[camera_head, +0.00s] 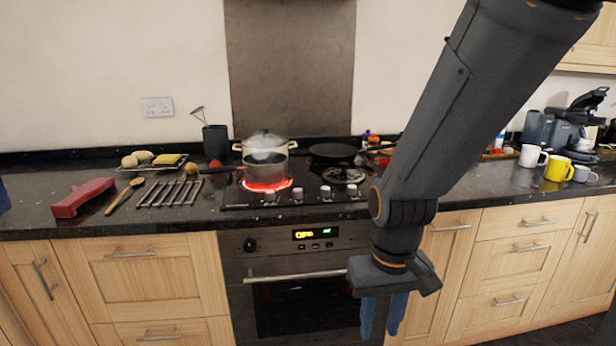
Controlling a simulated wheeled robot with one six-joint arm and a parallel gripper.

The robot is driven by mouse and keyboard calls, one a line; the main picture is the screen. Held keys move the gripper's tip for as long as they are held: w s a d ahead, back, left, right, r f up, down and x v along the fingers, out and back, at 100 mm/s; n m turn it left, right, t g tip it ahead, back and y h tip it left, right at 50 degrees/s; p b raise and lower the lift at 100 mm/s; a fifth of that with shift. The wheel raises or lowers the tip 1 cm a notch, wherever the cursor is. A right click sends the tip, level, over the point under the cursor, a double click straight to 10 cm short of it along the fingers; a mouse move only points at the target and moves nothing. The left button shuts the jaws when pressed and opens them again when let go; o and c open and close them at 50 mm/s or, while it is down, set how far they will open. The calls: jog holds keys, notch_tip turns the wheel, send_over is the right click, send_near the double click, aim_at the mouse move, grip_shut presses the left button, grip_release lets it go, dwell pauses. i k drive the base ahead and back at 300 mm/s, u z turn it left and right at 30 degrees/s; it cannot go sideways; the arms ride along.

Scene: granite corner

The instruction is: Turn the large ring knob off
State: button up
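The hob (240,199) is set in the dark worktop, and its front left ring (265,185) glows red. A lidded pot (264,152) stands at the back left, just behind the glow. A row of several silver knobs lies along the hob's front edge; the leftmost knob (270,196) is nearest the glowing ring. I cannot read their markings or settings. My gripper (382,325) points down in front of the oven, right of and below the knobs. Its two blue fingers are apart with nothing visible between them, and it touches no knob.
A black pan (334,151) is at the hob's back right. A dark handle (216,170) sticks out left of the pot. The oven handle (296,277) is left of my gripper. A metal rack (171,192) and red object (83,197) lie left; mugs (532,156) stand right.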

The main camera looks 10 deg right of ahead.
aim_at(298, 194)
jog(key=u, duration=0.65)
jog(key=i, duration=0.85)
jog(key=z, duration=0.1)
